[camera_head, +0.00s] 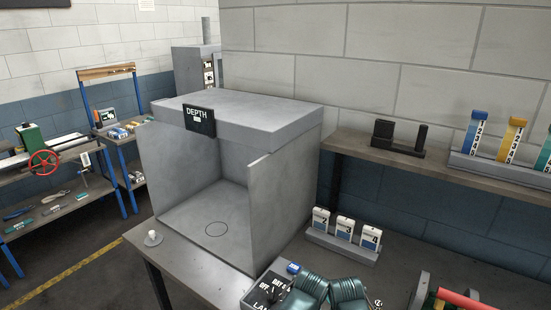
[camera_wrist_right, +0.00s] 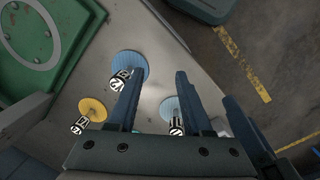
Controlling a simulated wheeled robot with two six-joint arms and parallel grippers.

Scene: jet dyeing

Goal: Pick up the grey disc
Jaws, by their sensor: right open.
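My right gripper (camera_wrist_right: 158,76) is open in the right wrist view, with its two dark fingers apart over a grey surface. A blue disc (camera_wrist_right: 130,62) with a numbered tag lies by the left fingertip. A paler blue disc (camera_wrist_right: 169,104) with a tag shows between the fingers, and a yellow disc (camera_wrist_right: 92,107) lies to the left. A pale grey rounded thing (camera_wrist_right: 219,125) is partly hidden beside the right finger; I cannot tell whether it is the grey disc. No grey disc is clear in the head view. My left gripper is not in view.
In the head view, a grey open-fronted booth (camera_head: 292,128) marked DEPTH stands on the bench, with a small white knob-like thing (camera_head: 153,238) in front. Numbered blocks (camera_head: 345,229) stand in a rack right of it. A shelf (camera_head: 480,178) runs along the wall.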

